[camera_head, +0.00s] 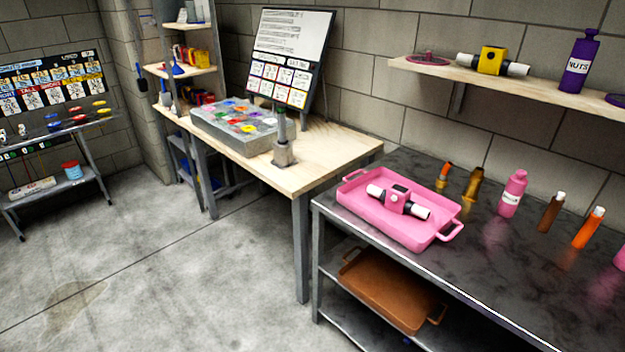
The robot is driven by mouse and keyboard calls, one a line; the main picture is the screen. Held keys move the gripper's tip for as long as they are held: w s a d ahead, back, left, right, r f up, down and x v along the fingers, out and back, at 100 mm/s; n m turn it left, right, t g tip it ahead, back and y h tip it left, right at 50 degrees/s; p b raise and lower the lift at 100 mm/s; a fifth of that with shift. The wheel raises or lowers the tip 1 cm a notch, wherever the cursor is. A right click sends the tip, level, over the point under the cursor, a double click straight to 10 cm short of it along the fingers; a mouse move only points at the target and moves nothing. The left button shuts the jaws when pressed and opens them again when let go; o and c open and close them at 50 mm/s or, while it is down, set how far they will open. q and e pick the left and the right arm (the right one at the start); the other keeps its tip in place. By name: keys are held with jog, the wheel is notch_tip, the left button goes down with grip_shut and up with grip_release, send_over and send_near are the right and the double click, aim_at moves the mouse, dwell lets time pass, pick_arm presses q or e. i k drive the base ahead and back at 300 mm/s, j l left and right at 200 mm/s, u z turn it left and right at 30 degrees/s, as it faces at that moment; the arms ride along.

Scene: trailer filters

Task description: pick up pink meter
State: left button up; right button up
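The pink meter (398,199) is a pink block with a dark round face and a white-and-black pipe end on each side. It lies in a pink tray (354,212) with handles, on the dark metal table at the right. Neither of my grippers shows in this view.
Several bottles and tubes stand right of the tray, including a pink bottle (512,194) and an orange tube (588,228). A yellow meter (491,61) sits on the wall shelf (540,88) above. A brown tray (392,290) lies on the lower shelf. The concrete floor (190,285) in front is clear.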

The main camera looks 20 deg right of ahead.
aim_at(404, 203)
jog(key=i+j+u, duration=0.1)
jog(key=i+u, duration=0.3)
jog(key=i, duration=1)
jog(key=i+j+z, duration=0.1)
jog(key=i+z, duration=0.3)
jog(key=i+j+z, duration=0.2)
jog(key=i+z, duration=0.25)
jog(key=i+j+z, duration=0.4)
jog(key=k+l, duration=0.05)
jog(key=l, duration=0.05)
